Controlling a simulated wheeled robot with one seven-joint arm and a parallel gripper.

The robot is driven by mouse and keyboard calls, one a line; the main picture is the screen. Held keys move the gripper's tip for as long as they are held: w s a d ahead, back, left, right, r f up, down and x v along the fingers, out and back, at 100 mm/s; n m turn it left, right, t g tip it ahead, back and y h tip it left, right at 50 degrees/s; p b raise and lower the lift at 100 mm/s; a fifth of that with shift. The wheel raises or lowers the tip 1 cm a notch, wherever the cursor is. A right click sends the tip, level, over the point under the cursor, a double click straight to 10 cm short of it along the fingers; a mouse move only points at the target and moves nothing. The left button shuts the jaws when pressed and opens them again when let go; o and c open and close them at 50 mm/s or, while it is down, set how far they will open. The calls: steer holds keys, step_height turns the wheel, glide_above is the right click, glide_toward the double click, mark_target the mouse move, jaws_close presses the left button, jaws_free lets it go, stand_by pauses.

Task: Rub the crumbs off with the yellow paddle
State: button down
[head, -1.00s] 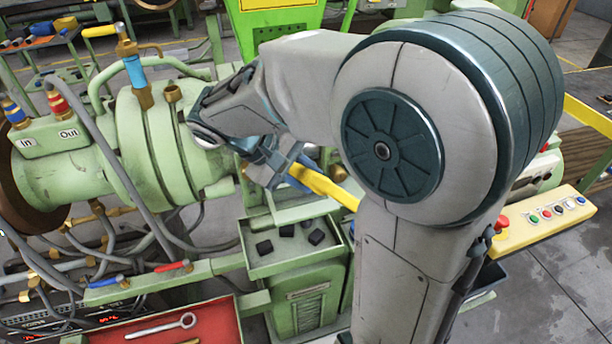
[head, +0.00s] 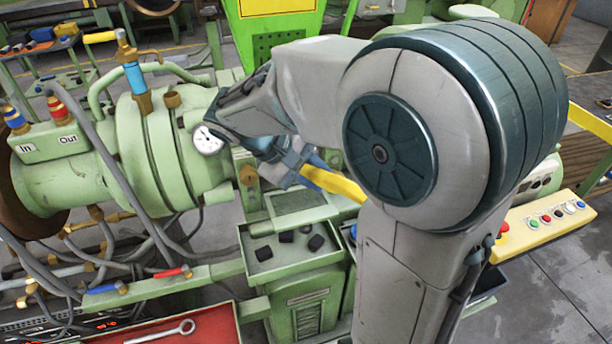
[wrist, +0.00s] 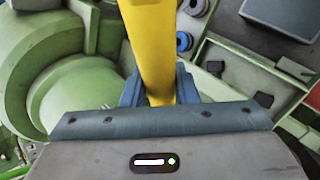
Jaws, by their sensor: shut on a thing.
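The yellow paddle (head: 340,184) is held by my gripper (head: 300,165); only a yellow length of it shows past the fingers in the head view. In the wrist view the yellow bar (wrist: 150,40) runs up from between the blue fingers of my gripper (wrist: 158,88), and its far end is out of the picture. My gripper is shut on it, above and behind the small green tray (head: 255,268). Several dark chunks (head: 286,237) lie in that tray; I cannot tell whether these are the crumbs. My arm hides much of the machine behind it.
The green extruder barrel (head: 90,180) with hoses and a dial gauge (head: 207,140) stands left of my gripper. A red tray (head: 215,325) with a wrench (head: 160,331) is at the front. A yellow button panel (head: 545,222) is at the right. Open floor lies at lower right.

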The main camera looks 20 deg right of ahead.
steer(key=shift+d, duration=2.55)
steer(key=a+b, duration=0.1)
steer(key=a, duration=0.6)
steer(key=shift+a, duration=0.4)
steer(key=shift+s, duration=0.1)
steer(key=shift+s+b, duration=0.3)
steer(key=shift+s, duration=2.55)
steer(key=s, duration=0.3)
steer(key=shift+s, duration=0.1)
